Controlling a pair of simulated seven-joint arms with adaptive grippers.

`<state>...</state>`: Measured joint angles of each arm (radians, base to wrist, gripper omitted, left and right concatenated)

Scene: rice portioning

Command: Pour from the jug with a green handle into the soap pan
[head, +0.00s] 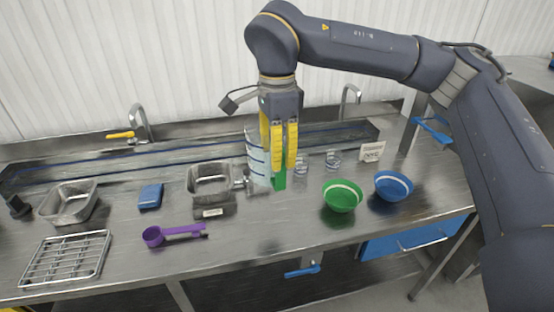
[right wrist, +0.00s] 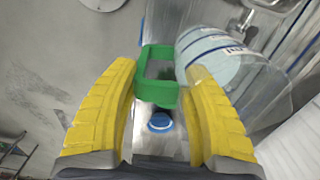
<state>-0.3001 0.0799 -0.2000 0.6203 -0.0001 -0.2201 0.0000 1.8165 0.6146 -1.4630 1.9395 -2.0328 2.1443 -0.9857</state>
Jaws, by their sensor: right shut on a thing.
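The clear jug (head: 256,160) with blue bands stands roughly upright near the middle of the counter. Its green handle (head: 280,180) faces right. My right gripper (head: 278,168), with yellow fingers pointing down, is shut on the green handle. In the right wrist view the handle (right wrist: 157,97) lies between the fingers and the jug (right wrist: 215,58) is beside it. I cannot tell if the jug's base touches the counter. A metal pan (head: 209,171) with a small unreadable label in front is just left of the jug. Another metal pan (head: 68,203) is at the far left. My left gripper is out of view.
A blue sponge (head: 150,196), a purple scoop (head: 154,236) and a wire rack (head: 66,259) lie left. A green bowl (head: 342,196), a blue bowl (head: 393,186), small glasses (head: 333,159) and a sign (head: 372,151) stand right. Two taps are behind.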

